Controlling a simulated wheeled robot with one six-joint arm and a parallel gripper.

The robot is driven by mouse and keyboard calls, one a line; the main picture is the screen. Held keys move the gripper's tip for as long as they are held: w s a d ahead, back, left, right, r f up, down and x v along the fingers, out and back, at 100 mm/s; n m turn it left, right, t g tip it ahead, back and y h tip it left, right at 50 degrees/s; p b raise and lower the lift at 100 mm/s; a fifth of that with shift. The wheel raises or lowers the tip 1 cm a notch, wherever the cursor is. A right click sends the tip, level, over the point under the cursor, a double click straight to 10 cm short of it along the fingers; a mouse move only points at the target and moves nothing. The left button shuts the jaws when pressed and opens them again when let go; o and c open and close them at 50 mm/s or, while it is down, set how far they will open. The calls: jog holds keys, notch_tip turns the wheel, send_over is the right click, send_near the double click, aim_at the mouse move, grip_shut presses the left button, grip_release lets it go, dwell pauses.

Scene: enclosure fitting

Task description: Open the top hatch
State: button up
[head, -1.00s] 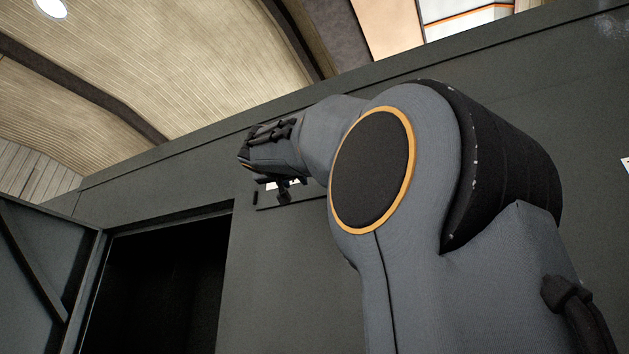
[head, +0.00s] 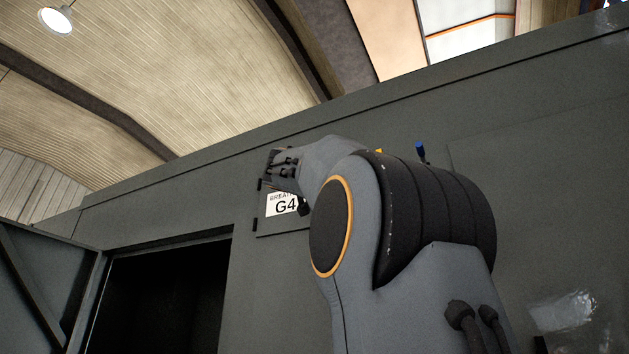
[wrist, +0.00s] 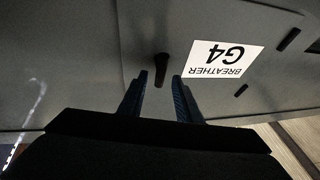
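A short dark handle (wrist: 162,71) stands on the panel. My gripper (wrist: 160,77) is open, its two blue fingers apart with the handle between or just beyond their tips. I cannot tell whether they touch it. The fingers are hidden in the head view. The hatch looks shut.
An open doorway (head: 165,295) with a dark inside is at the lower left, its door (head: 40,285) swung out. A small blue-tipped item (head: 421,152) shows behind my arm. The wall on the right is mostly flat.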

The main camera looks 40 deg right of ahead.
jog(key=shift+d, duration=0.15)
grip_shut()
